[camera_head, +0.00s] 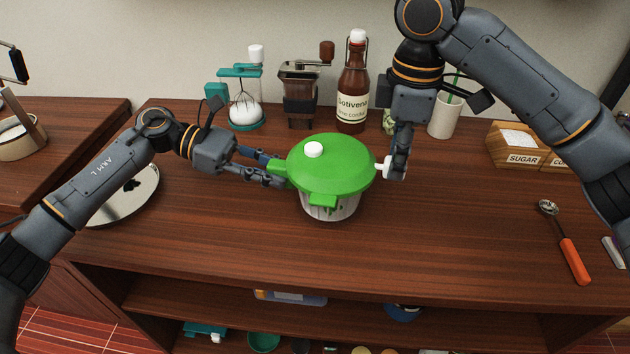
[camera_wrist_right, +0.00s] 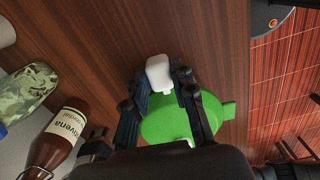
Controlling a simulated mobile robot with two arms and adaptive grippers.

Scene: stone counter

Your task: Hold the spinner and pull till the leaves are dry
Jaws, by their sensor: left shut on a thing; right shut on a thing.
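The salad spinner (camera_head: 331,163) stands upright on the wooden counter, with a green lid, a white knob on top and a pale slotted bowl below. My left gripper (camera_head: 275,173) is shut on the green handle at the lid's left side. My right gripper (camera_head: 393,170) is shut on the white pull handle (camera_head: 382,167) at the lid's right side, close against the lid. In the right wrist view the white handle (camera_wrist_right: 158,72) sits between the fingers, with the green lid (camera_wrist_right: 180,117) behind them.
A round silver plate (camera_head: 128,195) lies left. An orange-handled scoop (camera_head: 567,245) and a wooden sugar box (camera_head: 515,145) are at right. Counter right of the spinner is clear.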

